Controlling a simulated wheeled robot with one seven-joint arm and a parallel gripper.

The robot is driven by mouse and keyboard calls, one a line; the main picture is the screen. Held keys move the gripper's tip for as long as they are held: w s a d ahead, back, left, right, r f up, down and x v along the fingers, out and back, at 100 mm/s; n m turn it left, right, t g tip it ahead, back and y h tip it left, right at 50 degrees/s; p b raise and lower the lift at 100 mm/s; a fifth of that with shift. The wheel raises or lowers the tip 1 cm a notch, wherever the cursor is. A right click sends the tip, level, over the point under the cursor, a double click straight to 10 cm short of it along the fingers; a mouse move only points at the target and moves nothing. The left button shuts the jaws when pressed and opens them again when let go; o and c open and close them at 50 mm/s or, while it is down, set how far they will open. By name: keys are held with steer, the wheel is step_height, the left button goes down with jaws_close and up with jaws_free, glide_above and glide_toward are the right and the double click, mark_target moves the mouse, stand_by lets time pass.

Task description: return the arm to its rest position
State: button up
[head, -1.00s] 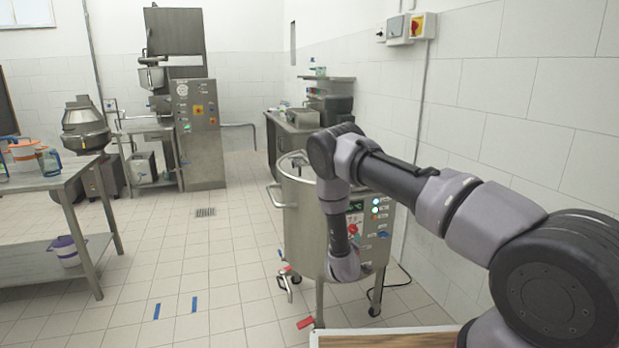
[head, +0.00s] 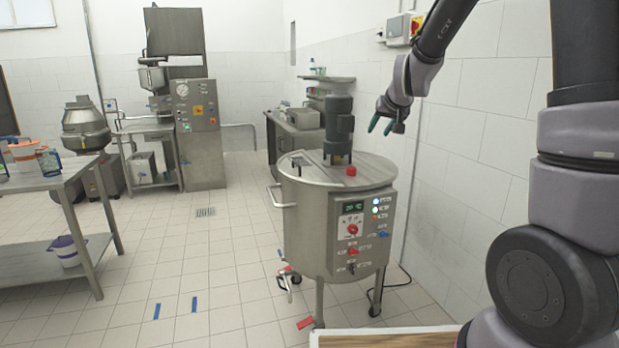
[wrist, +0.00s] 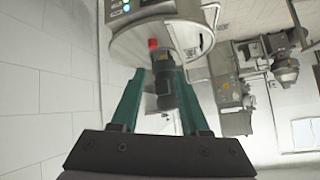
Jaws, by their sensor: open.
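My gripper (head: 387,123) is raised in the air in front of the right wall, to the right of the steel tank's motor in the head view. Its green fingers are apart, with nothing held between them. In the wrist view the gripper (wrist: 165,92) also shows open, its two green fingers (wrist: 128,100) spread. The tank's motor (wrist: 166,78) shows beyond and between the fingers, apart from them. My arm is folded upward at the right of the head view, its upper part cut off by the picture's top edge.
The round steel tank (head: 305,225) with control panel, red knobs and lidded top stands on legs at centre right. A wooden board edge (head: 385,339) lies at the bottom.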

steer(key=s+d+r+m+g+y, duration=0.1)
steer(key=s+r, duration=0.3)
steer(key=s, duration=0.4)
steer(key=s+d+r, duration=0.2)
steer(key=s+r, duration=0.2)
steer(key=s, duration=0.4)
steer(key=s+d+m+g, duration=0.1)
steer(key=s, duration=1.5)
steer(key=shift+s+d+r+m+g, duration=0.3)
steer(key=shift+w, duration=0.1)
